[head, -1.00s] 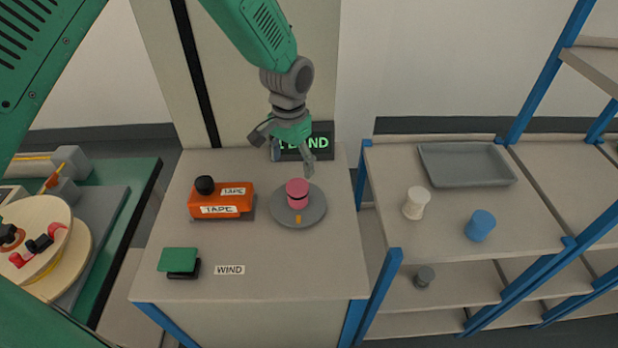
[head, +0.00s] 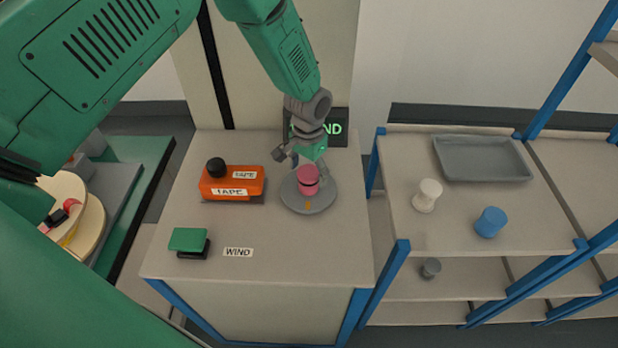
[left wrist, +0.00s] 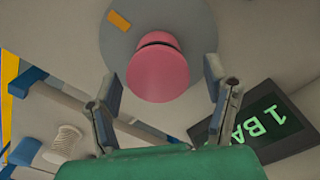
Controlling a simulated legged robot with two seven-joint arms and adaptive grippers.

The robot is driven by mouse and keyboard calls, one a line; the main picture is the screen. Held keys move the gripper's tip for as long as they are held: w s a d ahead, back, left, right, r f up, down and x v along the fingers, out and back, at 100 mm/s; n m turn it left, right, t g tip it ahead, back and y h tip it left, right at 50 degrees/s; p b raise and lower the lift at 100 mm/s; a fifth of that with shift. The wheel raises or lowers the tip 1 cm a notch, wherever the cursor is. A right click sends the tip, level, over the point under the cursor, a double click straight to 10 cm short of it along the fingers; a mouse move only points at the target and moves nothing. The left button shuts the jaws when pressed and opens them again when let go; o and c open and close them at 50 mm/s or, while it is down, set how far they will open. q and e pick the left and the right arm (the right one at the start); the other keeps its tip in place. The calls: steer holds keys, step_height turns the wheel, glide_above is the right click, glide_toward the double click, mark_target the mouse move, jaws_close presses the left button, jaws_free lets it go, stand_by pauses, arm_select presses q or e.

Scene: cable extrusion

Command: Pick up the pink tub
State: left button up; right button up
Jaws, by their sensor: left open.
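The pink tub (head: 308,176) stands upright on a round grey plate (head: 300,202) on the table, with a dark band around it. In the left wrist view the pink tub (left wrist: 158,74) shows its top, beyond and between the fingertips. My left gripper (head: 306,160) is open just behind and above the tub. In the left wrist view the left gripper (left wrist: 164,85) has a finger on each side of the tub, with gaps visible. I cannot tell how far the fingers reach down beside it. My right gripper is not in view.
A green-topped block (head: 188,240) and a WIND label (head: 238,252) lie nearer the front. A dark sign (head: 332,129) stands behind. The right shelf holds a white spool (head: 427,195), a blue tub (head: 490,222) and a grey tray (head: 482,158).

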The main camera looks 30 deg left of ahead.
mark_target(309, 174)
arm_select(q)
step_height(309, 174, down, 4)
steer(key=shift+w+r, duration=0.1)
steer(key=c, duration=1.3)
steer(key=shift+r, duration=0.15)
